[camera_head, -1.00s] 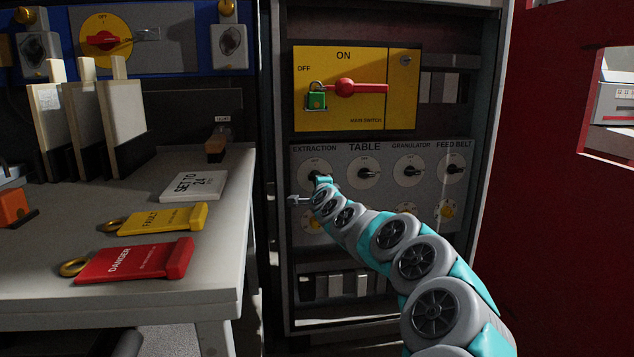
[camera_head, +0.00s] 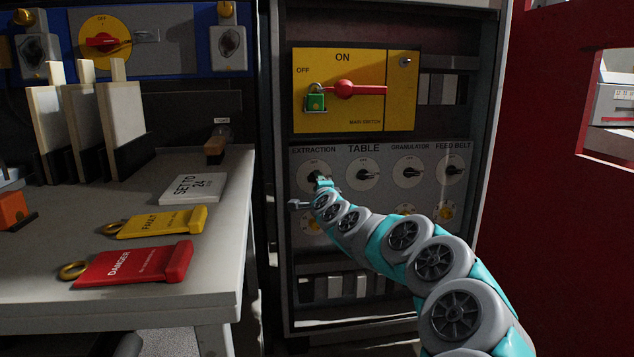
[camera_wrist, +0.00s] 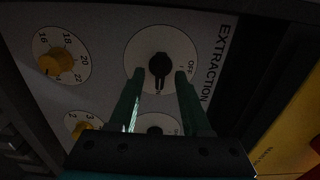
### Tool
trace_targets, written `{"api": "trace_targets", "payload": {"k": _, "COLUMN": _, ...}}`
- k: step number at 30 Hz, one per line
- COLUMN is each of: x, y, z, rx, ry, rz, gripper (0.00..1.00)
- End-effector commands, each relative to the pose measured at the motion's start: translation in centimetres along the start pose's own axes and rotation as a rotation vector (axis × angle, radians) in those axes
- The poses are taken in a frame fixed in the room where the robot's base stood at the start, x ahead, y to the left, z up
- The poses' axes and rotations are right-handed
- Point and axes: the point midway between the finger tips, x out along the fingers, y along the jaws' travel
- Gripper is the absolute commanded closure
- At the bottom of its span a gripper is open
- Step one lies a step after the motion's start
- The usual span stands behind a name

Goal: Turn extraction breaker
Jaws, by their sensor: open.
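The extraction breaker (camera_wrist: 158,64) is a black rotary knob on a round white dial under the label EXTRACTION. In the wrist view its pointer stands off the OFF mark, which lies to its right. My gripper (camera_wrist: 156,82) is open, with one finger on each side of the knob's lower part; contact cannot be told. In the head view my gripper (camera_head: 322,184) is at the extraction dial (camera_head: 314,167) and partly hides the knob.
Table (camera_head: 368,173), granulator (camera_head: 409,172) and feed belt (camera_head: 453,170) knobs sit to the right. Above is the yellow main switch panel (camera_head: 320,112) with a red handle and green padlock. Yellow dials (camera_wrist: 60,62) lie close by. A workbench (camera_head: 130,225) stands left, a red door right.

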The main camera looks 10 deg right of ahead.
Motion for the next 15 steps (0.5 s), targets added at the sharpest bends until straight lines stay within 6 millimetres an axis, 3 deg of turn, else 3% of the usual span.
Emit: {"api": "trace_targets", "payload": {"k": 15, "x": -5.4, "y": 0.0, "z": -0.1, "rx": 0.001, "ry": 0.001, "rz": 0.0, "gripper": 0.52}}
